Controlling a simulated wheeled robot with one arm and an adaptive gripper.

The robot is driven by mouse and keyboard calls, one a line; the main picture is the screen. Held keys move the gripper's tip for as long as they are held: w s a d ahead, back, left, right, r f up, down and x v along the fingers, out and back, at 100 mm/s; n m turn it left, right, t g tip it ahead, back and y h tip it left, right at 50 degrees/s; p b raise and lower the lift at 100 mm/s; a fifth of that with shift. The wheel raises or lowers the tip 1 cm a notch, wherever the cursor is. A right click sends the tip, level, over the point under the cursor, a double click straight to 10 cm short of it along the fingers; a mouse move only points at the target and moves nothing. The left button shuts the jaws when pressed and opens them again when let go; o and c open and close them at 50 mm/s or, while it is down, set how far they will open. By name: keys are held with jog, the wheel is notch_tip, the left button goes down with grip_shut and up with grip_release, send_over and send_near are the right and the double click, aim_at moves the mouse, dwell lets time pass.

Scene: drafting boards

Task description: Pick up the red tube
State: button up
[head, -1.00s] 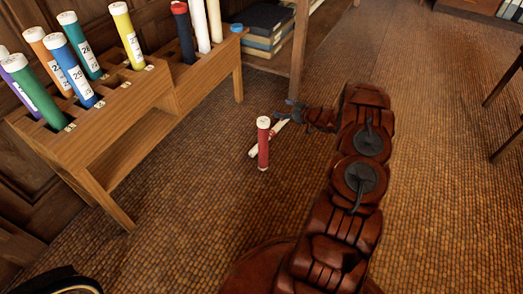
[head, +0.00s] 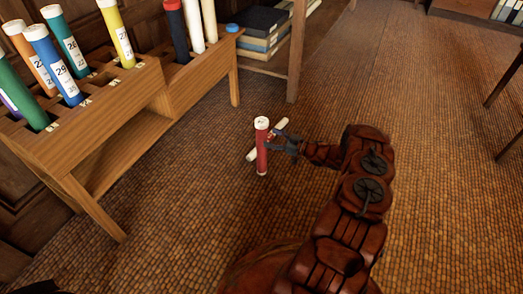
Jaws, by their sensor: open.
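The red tube (head: 262,158) with a white cap stands upright on the woven floor, right of the wooden rack. My gripper (head: 274,139) is open at the tube's upper right side, with its fingers close to the tube.
The wooden rack (head: 148,85) holds several capped tubes, including a blue tube (head: 54,66) and a yellow tube (head: 117,35). A shelf with stacked books (head: 262,42) stands at the back. The floor (head: 430,190) on the right is clear.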

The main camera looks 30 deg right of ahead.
aim_at(264, 137)
jog(key=b+x, duration=0.1)
jog(key=x, duration=0.2)
jog(key=shift+w+a+f+b, duration=0.15)
jog(key=shift+a+f+b, duration=0.15)
jog(key=shift+f+b, duration=0.1)
jog(key=shift+w+a+r, duration=0.15)
jog(key=shift+w+a, duration=0.15)
jog(key=shift+w, duration=0.25)
grip_shut()
